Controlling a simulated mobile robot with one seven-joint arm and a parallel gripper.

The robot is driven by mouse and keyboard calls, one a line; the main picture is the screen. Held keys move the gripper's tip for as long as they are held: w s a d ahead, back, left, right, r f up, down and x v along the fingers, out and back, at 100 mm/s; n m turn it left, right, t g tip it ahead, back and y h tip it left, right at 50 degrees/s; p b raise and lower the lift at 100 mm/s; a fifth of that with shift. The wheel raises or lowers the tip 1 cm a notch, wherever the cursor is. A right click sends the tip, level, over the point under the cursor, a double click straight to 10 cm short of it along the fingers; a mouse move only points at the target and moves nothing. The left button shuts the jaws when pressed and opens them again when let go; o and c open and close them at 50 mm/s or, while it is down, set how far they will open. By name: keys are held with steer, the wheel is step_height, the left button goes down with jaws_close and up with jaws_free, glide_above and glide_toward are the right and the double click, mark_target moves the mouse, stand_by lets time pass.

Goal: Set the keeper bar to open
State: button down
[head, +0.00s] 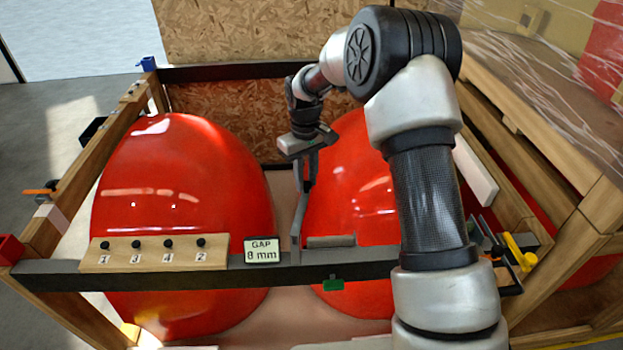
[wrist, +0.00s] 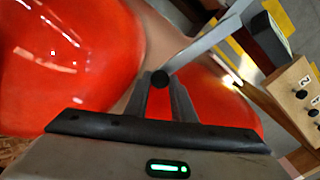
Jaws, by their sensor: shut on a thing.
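The keeper bar, which I take to be the thin grey bar (head: 298,228), rises from the dark front beam between the two red nosecones in the head view. In the wrist view the grey bar (wrist: 208,45) runs from a dark block at upper right to a round black knob (wrist: 160,78). My gripper (head: 308,184) is at the bar's upper end. In the wrist view my gripper (wrist: 166,88) is shut on the knob end of the bar. Its fingertips partly hide the grip.
A left nosecone (head: 180,215) and a right nosecone (head: 345,185) stand close on either side. The dark front beam (head: 365,271) carries a "GAP 8 mm" sign (head: 261,251) and a numbered peg board (head: 155,257). A wooden frame (head: 95,150) encloses them.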

steer(key=shift+w+a+r, duration=0.1)
stand_by(0.3)
steer(key=c, duration=1.5)
jaws_free()
step_height(320, 180, up, 17)
steer(key=shift+r, duration=0.2)
